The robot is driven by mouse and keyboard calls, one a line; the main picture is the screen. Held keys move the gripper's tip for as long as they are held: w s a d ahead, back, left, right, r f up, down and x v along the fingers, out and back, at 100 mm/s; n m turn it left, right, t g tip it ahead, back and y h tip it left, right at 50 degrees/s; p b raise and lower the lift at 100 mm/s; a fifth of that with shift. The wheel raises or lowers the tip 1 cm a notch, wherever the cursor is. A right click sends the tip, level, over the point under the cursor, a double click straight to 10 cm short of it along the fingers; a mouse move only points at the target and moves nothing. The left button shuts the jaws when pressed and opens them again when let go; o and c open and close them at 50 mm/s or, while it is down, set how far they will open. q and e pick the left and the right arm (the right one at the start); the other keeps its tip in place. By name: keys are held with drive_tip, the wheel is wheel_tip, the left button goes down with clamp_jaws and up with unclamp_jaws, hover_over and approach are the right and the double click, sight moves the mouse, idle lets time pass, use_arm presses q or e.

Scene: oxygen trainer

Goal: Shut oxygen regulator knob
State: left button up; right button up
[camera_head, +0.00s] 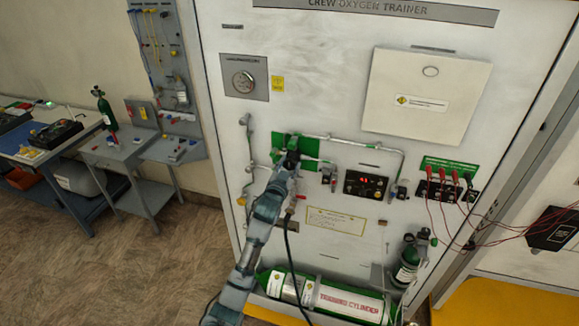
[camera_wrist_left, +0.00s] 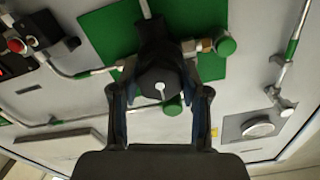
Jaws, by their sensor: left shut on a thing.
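The oxygen regulator knob (camera_wrist_left: 160,80) is black and round with a white pointer mark on its face. It sits in front of the green plate (camera_wrist_left: 105,32) on the trainer panel. In the left wrist view, the two fingers of my left gripper (camera_wrist_left: 160,97) lie on either side of the knob and are closed on it. In the head view, my left gripper (camera_head: 287,166) reaches up to the green plate (camera_head: 308,147) and hides most of the knob. My right gripper is in neither view.
White pipes (camera_head: 349,144) with green bands run around the regulator. A control box (camera_head: 366,186) stands to its right. A green and white training cylinder (camera_head: 335,299) lies below. Red leads (camera_head: 490,219) hang at the right. Workbenches (camera_head: 125,150) stand at the left.

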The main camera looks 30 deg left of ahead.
use_arm(q)
drive_tip(key=shift+f+n, duration=0.3)
drive_tip(key=shift+f, duration=0.25)
drive_tip(key=o, duration=1)
drive_tip(key=shift+c, duration=0.2)
drive_tip(key=shift+o, duration=0.9)
drive_tip(key=shift+r, duration=0.1)
drive_tip(key=shift+w+r, duration=0.1)
drive_tip(key=shift+a, duration=0.1)
drive_tip(key=shift+s+r, duration=0.1)
drive_tip(key=shift+s, duration=0.1)
drive_tip(key=v, duration=1.1)
drive_tip(key=shift+s, duration=0.25)
